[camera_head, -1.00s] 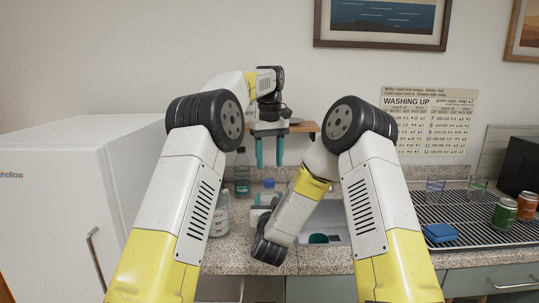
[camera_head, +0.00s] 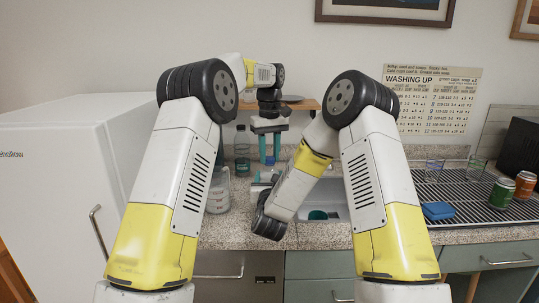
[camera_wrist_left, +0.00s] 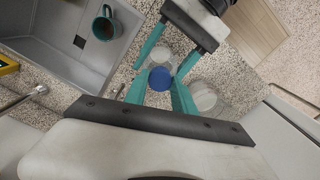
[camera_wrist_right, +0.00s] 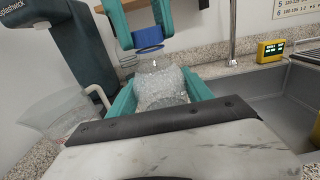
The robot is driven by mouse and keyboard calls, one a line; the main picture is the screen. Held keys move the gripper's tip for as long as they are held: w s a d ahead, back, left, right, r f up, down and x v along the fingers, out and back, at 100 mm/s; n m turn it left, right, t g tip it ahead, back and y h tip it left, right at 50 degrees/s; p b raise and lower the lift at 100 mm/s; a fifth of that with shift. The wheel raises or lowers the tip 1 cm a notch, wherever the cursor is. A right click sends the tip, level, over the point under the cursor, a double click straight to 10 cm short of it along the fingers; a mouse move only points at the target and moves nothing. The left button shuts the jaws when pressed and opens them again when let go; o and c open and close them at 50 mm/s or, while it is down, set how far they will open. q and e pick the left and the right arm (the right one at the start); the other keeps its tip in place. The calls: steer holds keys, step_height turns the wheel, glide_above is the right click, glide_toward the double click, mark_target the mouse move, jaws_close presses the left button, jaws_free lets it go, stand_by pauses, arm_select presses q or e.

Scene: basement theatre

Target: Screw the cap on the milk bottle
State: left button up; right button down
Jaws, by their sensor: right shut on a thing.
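The clear milk bottle (camera_wrist_right: 160,88) stands upright between the fingers of my right gripper (camera_wrist_right: 160,92), which is shut on its body. The blue cap (camera_wrist_right: 148,37) is at the top of the bottle's neck; I cannot tell whether it is seated. It also shows in the left wrist view (camera_wrist_left: 161,78) and small in the head view (camera_head: 270,160). My left gripper (camera_wrist_left: 159,95) points down from above, its teal fingers on either side of the cap, looking open.
The sink with a teal mug (camera_wrist_left: 104,26) lies beside the bottle. Clear containers (camera_head: 218,190) and a tall plastic bottle (camera_head: 242,150) stand left on the counter. A yellow timer (camera_wrist_right: 270,51) sits behind the sink. Cans (camera_head: 502,193) and a blue cloth (camera_head: 437,211) are far right.

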arm_select(q)
jaws_close()
steer(key=m, duration=0.8)
steer(key=o, duration=1)
jaws_free()
steer(key=shift+r, duration=2.25)
steer(key=shift+c, duration=0.3)
